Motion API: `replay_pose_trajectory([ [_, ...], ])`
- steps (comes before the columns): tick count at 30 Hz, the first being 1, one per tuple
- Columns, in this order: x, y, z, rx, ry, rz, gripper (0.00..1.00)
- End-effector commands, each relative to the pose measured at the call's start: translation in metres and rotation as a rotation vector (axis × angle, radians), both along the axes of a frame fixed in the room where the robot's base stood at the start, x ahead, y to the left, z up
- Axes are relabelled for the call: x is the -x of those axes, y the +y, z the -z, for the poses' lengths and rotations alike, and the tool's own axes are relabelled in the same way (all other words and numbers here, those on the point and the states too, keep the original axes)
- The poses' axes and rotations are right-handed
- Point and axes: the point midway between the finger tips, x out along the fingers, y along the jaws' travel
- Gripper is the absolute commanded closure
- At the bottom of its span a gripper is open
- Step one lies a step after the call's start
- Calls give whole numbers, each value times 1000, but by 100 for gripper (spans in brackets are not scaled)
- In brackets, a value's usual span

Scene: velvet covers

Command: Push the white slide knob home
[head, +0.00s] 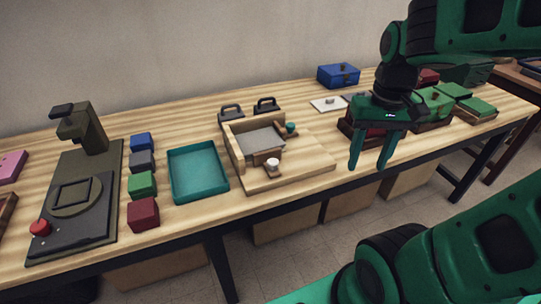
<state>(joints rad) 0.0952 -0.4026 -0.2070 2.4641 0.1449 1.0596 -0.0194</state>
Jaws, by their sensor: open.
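The white slide knob (272,164) stands on a small brown slide block at the front of a wooden fixture (308,175). The fixture has a grey plate inside its raised walls. A teal knob (291,127) sits on another small block at the fixture's right rear. My gripper (368,166) is open and empty, with its green fingers pointing down. In the picture it is to the right of the fixture, near the table's front edge, apart from the white knob. Its exact height above the table is hard to tell.
A teal tray (199,190) lies left of the fixture. Several coloured blocks and a dark press with a red button (40,228) are further left. Two dark handled pieces stand behind the fixture. A blue box (338,75) is at the back; green-lidded boxes (474,106) stand right.

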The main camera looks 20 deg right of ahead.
Motion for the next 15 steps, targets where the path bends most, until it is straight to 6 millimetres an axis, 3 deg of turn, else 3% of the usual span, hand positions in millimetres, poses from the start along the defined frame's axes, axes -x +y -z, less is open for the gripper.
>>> replay_pose_trajectory([
  [1,-26,10,-4,2,5,-71,55],
  [6,-106,61,-14,5,2,-302,55],
  [10,-151,105,-15,6,0,-447,55],
  [15,-181,145,-14,6,-2,-560,55],
])
